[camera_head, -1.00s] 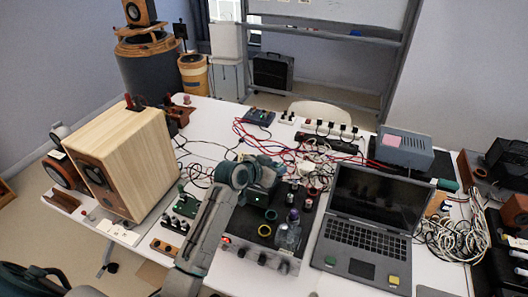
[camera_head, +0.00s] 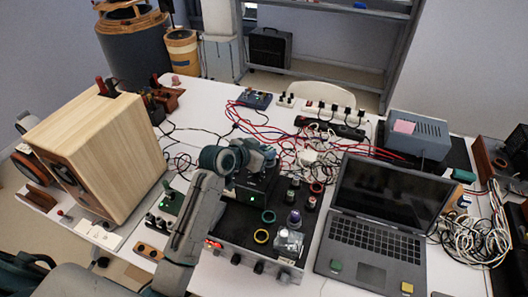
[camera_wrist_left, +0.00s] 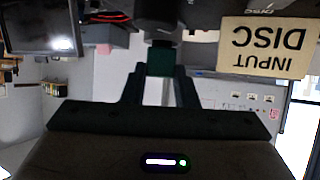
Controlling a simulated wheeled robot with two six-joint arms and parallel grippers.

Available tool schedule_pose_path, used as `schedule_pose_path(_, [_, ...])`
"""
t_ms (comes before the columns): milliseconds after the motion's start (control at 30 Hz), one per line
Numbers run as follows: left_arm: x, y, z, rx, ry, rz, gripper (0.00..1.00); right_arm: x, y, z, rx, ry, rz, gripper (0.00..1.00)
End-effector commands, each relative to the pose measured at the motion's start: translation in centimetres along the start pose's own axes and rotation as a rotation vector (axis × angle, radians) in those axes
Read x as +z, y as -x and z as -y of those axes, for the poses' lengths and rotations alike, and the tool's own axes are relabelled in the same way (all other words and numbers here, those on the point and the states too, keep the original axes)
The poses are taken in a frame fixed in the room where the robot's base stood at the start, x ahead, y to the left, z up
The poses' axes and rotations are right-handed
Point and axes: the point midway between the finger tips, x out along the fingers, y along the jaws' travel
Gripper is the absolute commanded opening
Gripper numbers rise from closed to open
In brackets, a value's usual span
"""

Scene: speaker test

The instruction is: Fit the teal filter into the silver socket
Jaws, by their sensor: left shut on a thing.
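My left gripper (camera_head: 250,188) is over the dark box with knobs, left of the laptop; its fingertips are hidden in the head view. In the left wrist view my left gripper (camera_wrist_left: 160,72) is shut on a small teal block, the teal filter (camera_wrist_left: 160,60). A dark round part is just beyond the filter; I cannot tell whether they touch. I cannot make out the silver socket for certain in either view. My right gripper is not in view.
Cables (camera_head: 275,135) lie behind. The wrist view shows an upside-down "DISC INPUT" label (camera_wrist_left: 268,45).

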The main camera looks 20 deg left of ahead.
Motion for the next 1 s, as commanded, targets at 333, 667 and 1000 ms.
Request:
schedule_pose_path(333, [-0.2, 0.1, 0.0, 0.000, 0.000, -0.002, 0.48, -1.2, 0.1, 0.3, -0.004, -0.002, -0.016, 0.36])
schedule_pose_path(667, [0.0, 1.6, 0.1, -0.001, -0.002, -0.003, 0.48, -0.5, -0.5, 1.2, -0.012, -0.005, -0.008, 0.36])
schedule_pose_path(1000, [0.1, 8.7, 0.1, -0.003, -0.006, -0.002, 0.48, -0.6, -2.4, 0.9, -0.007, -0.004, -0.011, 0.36])
